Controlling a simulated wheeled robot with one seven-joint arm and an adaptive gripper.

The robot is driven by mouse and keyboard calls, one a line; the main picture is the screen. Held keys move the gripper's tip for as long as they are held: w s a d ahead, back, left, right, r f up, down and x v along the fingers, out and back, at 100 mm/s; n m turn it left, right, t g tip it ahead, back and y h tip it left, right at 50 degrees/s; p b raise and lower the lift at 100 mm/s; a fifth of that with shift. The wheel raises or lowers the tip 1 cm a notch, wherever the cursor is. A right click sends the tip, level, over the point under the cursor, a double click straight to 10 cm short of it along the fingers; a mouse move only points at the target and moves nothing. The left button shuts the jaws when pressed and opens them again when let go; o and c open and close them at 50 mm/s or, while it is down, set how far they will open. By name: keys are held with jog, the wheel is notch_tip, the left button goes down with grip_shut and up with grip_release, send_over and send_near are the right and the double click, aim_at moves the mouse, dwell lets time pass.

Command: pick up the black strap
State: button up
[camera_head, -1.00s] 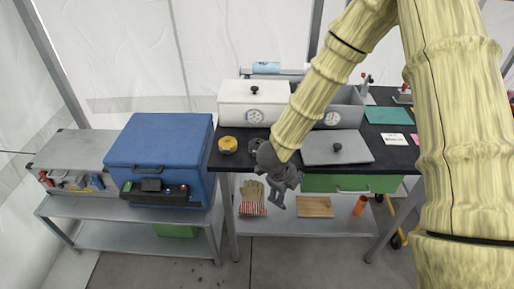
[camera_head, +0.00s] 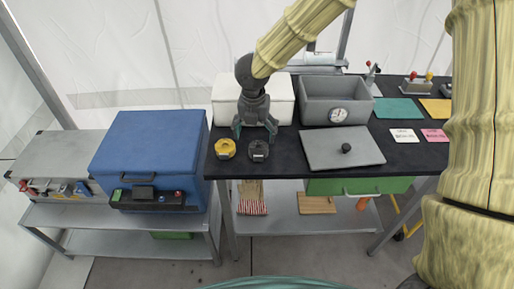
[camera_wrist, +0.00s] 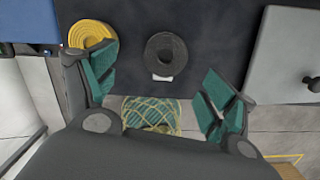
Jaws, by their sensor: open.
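The black strap (camera_head: 258,151) is a small rolled coil lying on the dark tabletop near its front edge. It also shows in the wrist view (camera_wrist: 166,54), with a small white tag at its lower side. My gripper (camera_head: 255,130) is above and just behind the strap in the head view, its fingers spread and empty. In the wrist view my gripper (camera_wrist: 160,84) has its teal finger pads wide apart, with the strap ahead between their directions and touching neither. A yellow strap (camera_head: 225,149) lies just left of the black one, close to the left finger in the wrist view.
A grey lid (camera_head: 340,149) with a black knob lies right of the strap. A white box (camera_head: 226,99) and an open grey bin (camera_head: 337,98) stand behind. A blue cooler (camera_head: 151,150) stands left. The tabletop's front edge (camera_head: 290,176) is close to the strap.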

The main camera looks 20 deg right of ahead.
aim_at(258, 148)
jog(key=f, duration=0.2)
jog(key=shift+w+d+f, duration=0.2)
jog(key=shift+w+f, duration=0.05)
jog(key=shift+f, duration=0.05)
jog(key=shift+s+d+f+p, duration=0.1)
jog(key=shift+s+f+p, duration=0.05)
jog(key=shift+f+p, duration=0.25)
jog(key=shift+d+f+p, duration=0.15)
jog(key=shift+f+p, duration=0.1)
jog(key=shift+f, duration=0.85)
jog(key=shift+d+f+p, duration=0.15)
jog(key=shift+f+p, duration=0.1)
jog(key=shift+f, duration=0.85)
jog(key=c, duration=1.2)
